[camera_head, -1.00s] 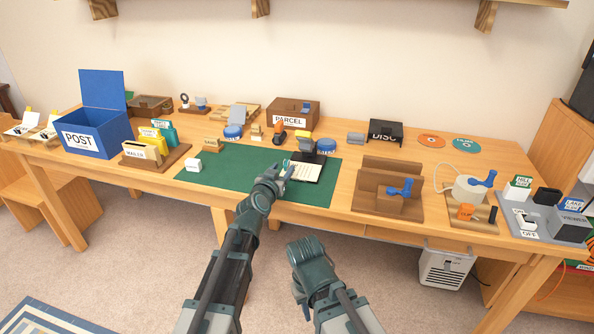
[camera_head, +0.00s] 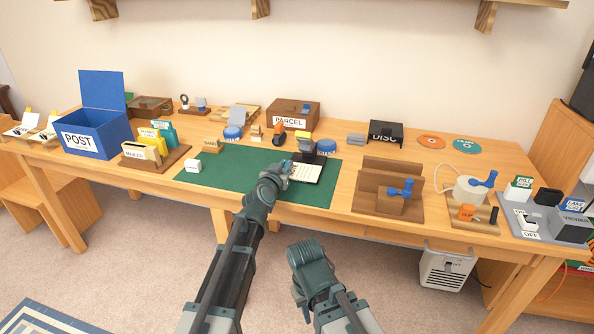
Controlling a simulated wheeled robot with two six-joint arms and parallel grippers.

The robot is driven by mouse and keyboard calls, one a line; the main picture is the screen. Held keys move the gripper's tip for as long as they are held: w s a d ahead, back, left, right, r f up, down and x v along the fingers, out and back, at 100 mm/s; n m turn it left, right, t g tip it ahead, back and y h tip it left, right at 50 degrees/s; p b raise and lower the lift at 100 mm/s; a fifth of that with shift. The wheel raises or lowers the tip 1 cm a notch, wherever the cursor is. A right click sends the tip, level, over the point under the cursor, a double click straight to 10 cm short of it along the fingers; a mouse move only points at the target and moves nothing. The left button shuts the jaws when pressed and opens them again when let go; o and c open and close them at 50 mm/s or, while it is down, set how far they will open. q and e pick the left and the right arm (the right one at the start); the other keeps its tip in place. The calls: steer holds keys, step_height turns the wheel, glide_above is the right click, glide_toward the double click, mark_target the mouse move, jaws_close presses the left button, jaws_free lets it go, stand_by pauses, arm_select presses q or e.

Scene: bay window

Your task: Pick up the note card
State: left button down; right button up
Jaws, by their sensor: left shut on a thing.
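The note card (camera_head: 308,173) is a pale lined sheet on the green mat (camera_head: 222,170), in front of a small dark stand (camera_head: 307,152). My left gripper (camera_head: 284,168) is at the card's left edge and shut on it. The fingertips are small and partly hidden by the wrist. The card looks low over the mat; I cannot tell whether it touches it. My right gripper (camera_head: 305,248) hangs in front of the table's front edge, away from the card; its fingers cannot be made out.
The blue POST box (camera_head: 95,135) and MAILER holder (camera_head: 135,153) stand further left. A wooden stand with a blue handle (camera_head: 400,190) is to the right. The mat's front middle is clear.

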arm_select(q)
steer(key=shift+r+p, duration=0.45)
step_height(320, 180, up, 3)
steer(key=p, duration=0.2)
steer(key=shift+f+p, duration=0.15)
steer(key=shift+p, duration=0.2)
steer(key=d+f+p+v, duration=0.1)
steer(key=v, duration=1.5)
steer(key=shift+s+d, duration=0.25)
steer(key=shift+s, duration=0.1)
steer(key=shift+p, duration=0.3)
step_height(320, 180, up, 23)
steer(key=p, duration=2.2)
steer(key=shift+p, duration=0.35)
steer(key=shift+f, duration=0.15)
